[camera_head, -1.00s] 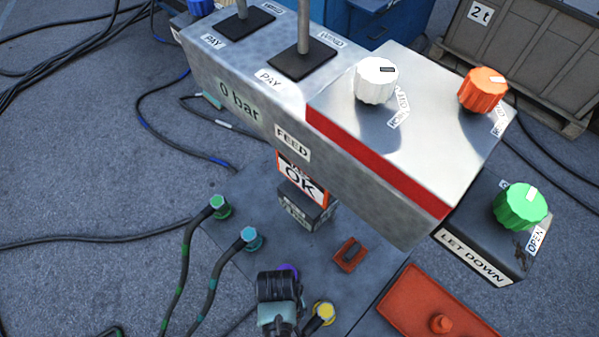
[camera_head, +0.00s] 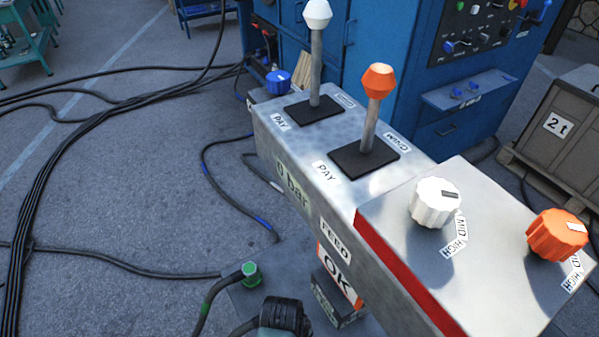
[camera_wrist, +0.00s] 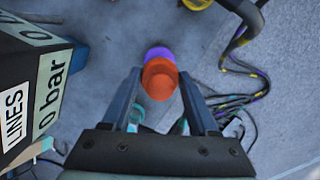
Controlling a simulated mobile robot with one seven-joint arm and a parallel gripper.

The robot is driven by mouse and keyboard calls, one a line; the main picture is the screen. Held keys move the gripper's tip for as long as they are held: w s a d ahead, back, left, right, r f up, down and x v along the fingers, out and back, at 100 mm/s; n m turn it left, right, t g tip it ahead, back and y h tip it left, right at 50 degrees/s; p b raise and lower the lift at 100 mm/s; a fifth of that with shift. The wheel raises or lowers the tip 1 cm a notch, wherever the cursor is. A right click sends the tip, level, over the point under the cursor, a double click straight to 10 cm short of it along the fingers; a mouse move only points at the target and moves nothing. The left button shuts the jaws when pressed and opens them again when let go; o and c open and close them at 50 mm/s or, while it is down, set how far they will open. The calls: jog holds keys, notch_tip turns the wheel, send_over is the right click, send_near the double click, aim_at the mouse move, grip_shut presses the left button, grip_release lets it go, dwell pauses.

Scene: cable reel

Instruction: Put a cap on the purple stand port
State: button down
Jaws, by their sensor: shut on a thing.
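In the wrist view my gripper (camera_wrist: 160,88) is shut on an orange-red cap (camera_wrist: 160,84), with a finger on each side of it. The purple stand port (camera_wrist: 158,53) shows just beyond the cap, partly hidden by it. I cannot tell whether cap and port touch. In the head view only a dark part of my wrist shows at the bottom edge; the purple port and the cap are out of that picture.
The control box (camera_head: 440,260) with knobs and levers stands close beside my arm. A green port (camera_head: 250,273) with a hose is at its left. In the wrist view a yellow port (camera_wrist: 196,4) with a hose lies beyond. Black cables (camera_head: 60,150) cross the floor.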

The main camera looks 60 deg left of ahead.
notch_tip(320, 180, down, 5)
jog(key=b, duration=0.4)
jog(key=shift+b, duration=0.35)
jog(key=shift+f+b, duration=0.3)
jog(key=shift+f, duration=0.4)
jog(key=shift+r+p, duration=0.1)
jog(key=shift+p, duration=0.55)
jog(key=shift+f, duration=0.3)
jog(key=shift+c, duration=0.4)
grip_release()
jog(key=r, duration=0.4)
jog(key=a+r+p, duration=0.1)
jog(key=r, duration=0.8)
jog(key=shift+s+a+p, duration=0.3)
jog(key=shift+a+p, duration=0.05)
jog(key=shift+p, duration=0.05)
